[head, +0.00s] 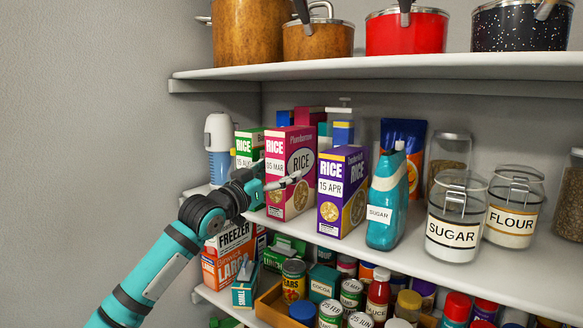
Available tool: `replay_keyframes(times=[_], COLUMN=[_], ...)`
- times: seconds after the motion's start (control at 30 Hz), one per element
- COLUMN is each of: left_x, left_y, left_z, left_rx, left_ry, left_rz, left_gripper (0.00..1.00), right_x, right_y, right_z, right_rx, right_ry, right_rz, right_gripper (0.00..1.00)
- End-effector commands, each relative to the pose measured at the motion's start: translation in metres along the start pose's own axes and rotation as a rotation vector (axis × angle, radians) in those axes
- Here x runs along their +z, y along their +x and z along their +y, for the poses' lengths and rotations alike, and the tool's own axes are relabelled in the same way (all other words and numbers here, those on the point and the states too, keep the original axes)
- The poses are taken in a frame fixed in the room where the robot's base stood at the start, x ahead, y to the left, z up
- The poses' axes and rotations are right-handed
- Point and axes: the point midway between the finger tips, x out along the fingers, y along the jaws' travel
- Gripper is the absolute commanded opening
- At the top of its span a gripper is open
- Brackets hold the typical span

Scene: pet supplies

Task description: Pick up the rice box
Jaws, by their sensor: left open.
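Three rice boxes stand upright on the middle shelf. The magenta rice box (290,150), marked "05 MAR", is in the middle. The purple rice box (342,190), marked "15 APR", is on its right. The green rice box (246,146) is on the left, its lower part hidden by my arm. My left gripper (288,181) is open in front of the magenta box, with its fingers pointing right across the box's lower half. It holds nothing; whether it touches the box I cannot tell. My right gripper is not in view.
A teal sugar bag (388,203) stands right of the purple box, then sugar (453,232) and flour (512,215) jars. A blue-white bottle (218,145) stands at the far left. The upper shelf (380,68) holds pots. The shelf below is crowded with cans, jars and a freezer box (228,262).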

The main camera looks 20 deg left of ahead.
Motion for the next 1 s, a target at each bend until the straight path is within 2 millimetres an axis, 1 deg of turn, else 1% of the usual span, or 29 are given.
replay_keyframes(times=[0.03, 0.13, 0.3, 0.4, 0.6, 0.63, 1.0], left_x=[-0.005, -0.009, -0.006, -0.003, -0.002, -0.002, -0.002], left_y=[0.007, 0.022, 0.042, 0.047, 0.047, 0.047, 0.047], left_z=[-0.001, -0.003, -0.003, -0.003, -0.003, -0.003, -0.003], left_rx=[0.000, 0.000, 0.001, 0.001, 0.001, 0.001, 0.001], left_ry=[-0.003, -0.002, -0.002, -0.001, 0.000, 0.000, -0.001], left_rz=[0.000, 0.000, 0.000, -0.001, 0.000, 0.000, 0.000], left_gripper=[0.85, 0.85, 0.85, 0.85, 0.85, 0.83, 0.35], right_x=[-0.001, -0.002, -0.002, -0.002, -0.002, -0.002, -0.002], right_y=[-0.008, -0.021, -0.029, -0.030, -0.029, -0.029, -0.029], right_z=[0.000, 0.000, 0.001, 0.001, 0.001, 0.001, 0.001], right_rx=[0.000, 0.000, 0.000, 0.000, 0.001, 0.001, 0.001], right_ry=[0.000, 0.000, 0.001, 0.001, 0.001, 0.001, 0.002], right_rz=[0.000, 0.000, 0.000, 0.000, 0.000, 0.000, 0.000], right_gripper=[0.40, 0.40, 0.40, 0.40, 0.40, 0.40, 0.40])
